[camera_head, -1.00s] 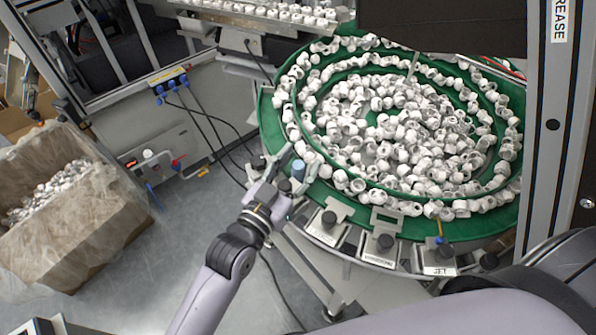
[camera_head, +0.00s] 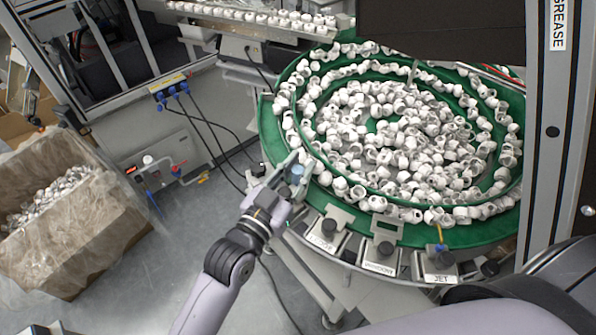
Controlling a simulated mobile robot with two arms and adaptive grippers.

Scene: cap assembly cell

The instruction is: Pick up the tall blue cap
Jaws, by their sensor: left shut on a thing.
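The tall blue cap (camera_head: 297,171) is a small light-blue piece at the left rim of the green bowl feeder (camera_head: 268,130). My left gripper (camera_head: 296,168) reaches in from the lower left and is shut on the cap, with its fingers on either side of it. Whether the cap touches the bowl rim cannot be told. The lower part of the cap is hidden by the gripper. My right gripper does not show.
White caps (camera_head: 385,125) fill the bowl. Metal brackets with black knobs (camera_head: 386,248) line its front edge. A cardboard box (camera_head: 75,255) with a plastic liner stands at the left. A machine frame post (camera_head: 553,120) rises at the right.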

